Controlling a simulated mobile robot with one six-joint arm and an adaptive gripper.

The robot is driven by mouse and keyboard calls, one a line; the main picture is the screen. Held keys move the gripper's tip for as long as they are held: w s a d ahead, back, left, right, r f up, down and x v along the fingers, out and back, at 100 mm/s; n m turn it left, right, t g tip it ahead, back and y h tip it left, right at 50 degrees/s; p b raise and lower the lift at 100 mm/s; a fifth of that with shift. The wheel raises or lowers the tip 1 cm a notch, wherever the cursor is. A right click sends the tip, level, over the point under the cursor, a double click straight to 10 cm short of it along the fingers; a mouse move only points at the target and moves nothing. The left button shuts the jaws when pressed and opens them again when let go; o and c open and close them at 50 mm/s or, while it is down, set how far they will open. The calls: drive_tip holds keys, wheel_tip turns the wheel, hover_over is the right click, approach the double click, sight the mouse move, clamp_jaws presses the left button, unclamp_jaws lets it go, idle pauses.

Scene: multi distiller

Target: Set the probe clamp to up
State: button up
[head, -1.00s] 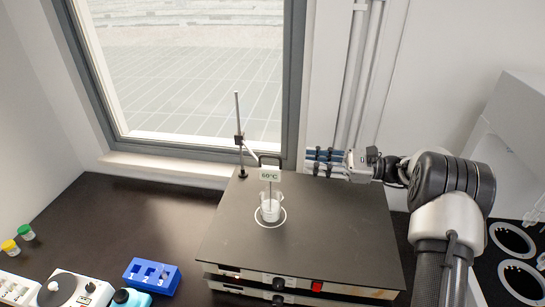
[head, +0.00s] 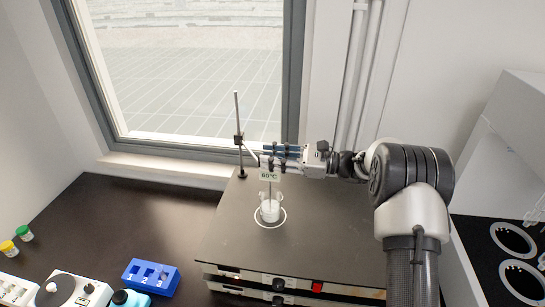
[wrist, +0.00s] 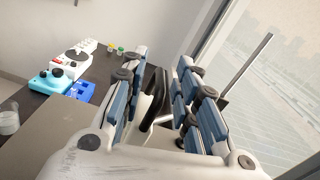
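The probe clamp hangs from a thin upright stand rod (head: 237,115), with its white arm (head: 250,149) reaching toward the beaker. A 60°C display (head: 269,177) hangs at the arm's end above a glass beaker (head: 270,209) of white contents; a thin probe runs down into it. My gripper (head: 268,155) is at the clamp's end, just above the display. In the wrist view the fingers (wrist: 160,100) are apart, with the black clamp handle (wrist: 152,112) between them and gaps showing. The fingers hide most of the handle in the head view.
The beaker stands on a dark hotplate (head: 320,235) with knobs and a red switch (head: 316,287) in front. A blue numbered rack (head: 151,276), a white device (head: 72,290) and two capped vials (head: 15,240) are at left. The window stands close behind the rod.

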clamp_jaws()
drive_tip(key=shift+r, duration=0.1)
idle(0.5)
